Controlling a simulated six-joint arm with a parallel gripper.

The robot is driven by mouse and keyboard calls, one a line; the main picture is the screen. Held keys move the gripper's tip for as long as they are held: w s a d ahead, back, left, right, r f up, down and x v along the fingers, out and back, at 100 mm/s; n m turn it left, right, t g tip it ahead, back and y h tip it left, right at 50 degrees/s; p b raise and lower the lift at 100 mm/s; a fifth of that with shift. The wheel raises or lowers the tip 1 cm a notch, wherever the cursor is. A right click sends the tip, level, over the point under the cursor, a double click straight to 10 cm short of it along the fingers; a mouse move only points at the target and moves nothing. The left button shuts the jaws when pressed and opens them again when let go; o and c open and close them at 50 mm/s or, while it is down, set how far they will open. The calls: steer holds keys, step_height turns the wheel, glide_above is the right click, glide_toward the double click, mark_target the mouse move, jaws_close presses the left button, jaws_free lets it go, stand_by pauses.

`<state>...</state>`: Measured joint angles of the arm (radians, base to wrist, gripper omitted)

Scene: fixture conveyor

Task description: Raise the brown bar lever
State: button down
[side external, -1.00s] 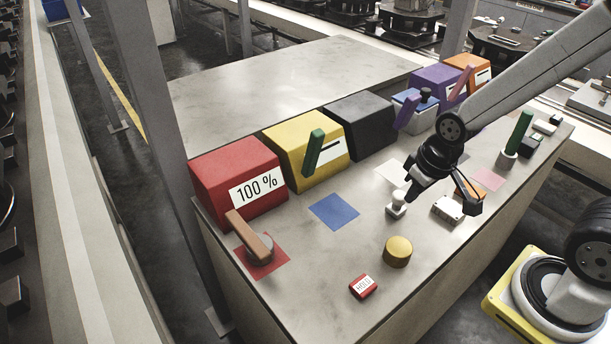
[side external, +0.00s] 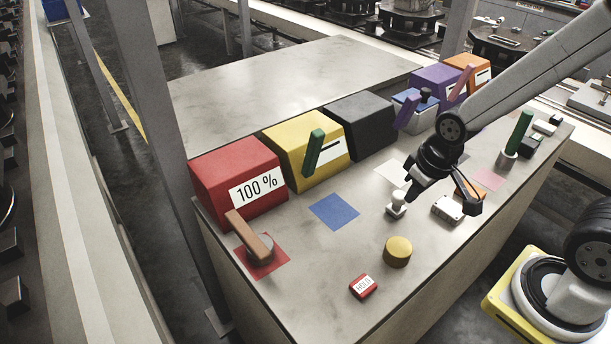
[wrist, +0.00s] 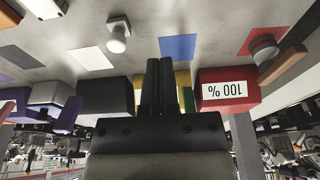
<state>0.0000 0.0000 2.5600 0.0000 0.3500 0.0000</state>
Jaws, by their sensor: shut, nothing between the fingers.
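The brown bar lever (side external: 248,237) is at the near left of the bench. It is a flat brown bar on a round grey hub, over a red square (side external: 268,262), and it slants up to the left toward the red box. In the wrist view the brown bar (wrist: 284,64) shows at the right edge beside its hub. My gripper (side external: 410,196) is well to the right of the lever, low over the bench beside a white knob. In the wrist view its two black fingers (wrist: 159,64) are shut together and empty. The lever is untouched.
A red box (side external: 235,178) marked "100 %" stands behind the lever. Yellow (side external: 300,145) and black (side external: 358,120) boxes continue the row. A yellow round button (side external: 397,251) and a red HOLD block (side external: 363,287) lie at the front. The bench around the blue square (side external: 334,211) is clear.

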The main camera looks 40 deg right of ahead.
steer(key=c, duration=0.8)
jaws_free()
steer(key=shift+c, duration=0.2)
steer(key=o, duration=0.4)
steer(key=shift+w+a, duration=0.2)
steer(key=shift+w, duration=0.05)
steer(key=shift+o, duration=0.6)
steer(key=w+a+g, duration=0.1)
steer(key=w+a, duration=0.9)
steer(key=shift+a+r, duration=0.15)
steer(key=shift+r, duration=0.1)
steer(key=g, duration=0.2)
glide_above(257, 244)
steer(key=shift+d+f, duration=0.2)
steer(key=shift+f, duration=0.25)
steer(key=shift+d+f, duration=0.2)
steer(key=shift+f, duration=0.25)
steer(key=shift+a, duration=0.5)
steer(key=shift+f, duration=0.1)
steer(key=shift+f, duration=3.85)
jaws_close()
